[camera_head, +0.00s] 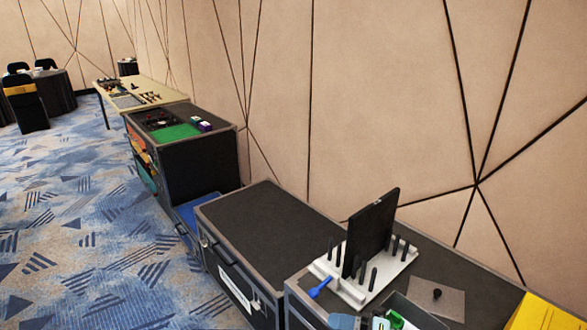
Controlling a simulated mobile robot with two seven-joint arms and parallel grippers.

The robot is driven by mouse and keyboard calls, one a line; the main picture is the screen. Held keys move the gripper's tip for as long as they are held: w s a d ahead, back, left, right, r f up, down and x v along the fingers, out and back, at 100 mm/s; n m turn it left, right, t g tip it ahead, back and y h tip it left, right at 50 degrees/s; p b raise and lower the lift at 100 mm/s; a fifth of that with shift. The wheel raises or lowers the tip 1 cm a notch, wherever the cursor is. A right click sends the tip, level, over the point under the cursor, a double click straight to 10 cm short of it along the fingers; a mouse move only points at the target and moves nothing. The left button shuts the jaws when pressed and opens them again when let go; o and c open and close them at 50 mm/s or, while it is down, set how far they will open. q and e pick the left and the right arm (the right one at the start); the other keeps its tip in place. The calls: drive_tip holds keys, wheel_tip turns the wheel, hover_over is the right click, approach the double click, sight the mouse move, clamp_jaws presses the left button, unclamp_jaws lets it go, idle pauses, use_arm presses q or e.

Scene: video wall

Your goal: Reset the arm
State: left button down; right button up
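Neither of my arms shows in the head view, and neither gripper is in view. A black flat panel (370,232) stands upright in a white rack (350,290) with several dark pegs. The rack sits on a black case (465,262) at the lower right. A blue-handled tool (320,287) lies at the rack's left edge.
A grey sheet (450,300) with a small black knob, a green item (395,319) and a yellow box (545,314) are on the near case. A lower black case (265,225) adjoins it. Beyond are a cabinet (215,160) and a table (165,95). Carpet (90,240) at left is clear.

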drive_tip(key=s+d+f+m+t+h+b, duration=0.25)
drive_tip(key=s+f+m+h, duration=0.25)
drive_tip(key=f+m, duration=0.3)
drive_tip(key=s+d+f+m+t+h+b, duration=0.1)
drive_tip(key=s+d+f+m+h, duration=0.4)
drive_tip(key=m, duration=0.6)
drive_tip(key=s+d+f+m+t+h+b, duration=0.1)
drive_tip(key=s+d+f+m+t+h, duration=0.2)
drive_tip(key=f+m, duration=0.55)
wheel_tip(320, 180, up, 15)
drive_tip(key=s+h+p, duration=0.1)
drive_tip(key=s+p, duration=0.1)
drive_tip(key=p, duration=1.5)
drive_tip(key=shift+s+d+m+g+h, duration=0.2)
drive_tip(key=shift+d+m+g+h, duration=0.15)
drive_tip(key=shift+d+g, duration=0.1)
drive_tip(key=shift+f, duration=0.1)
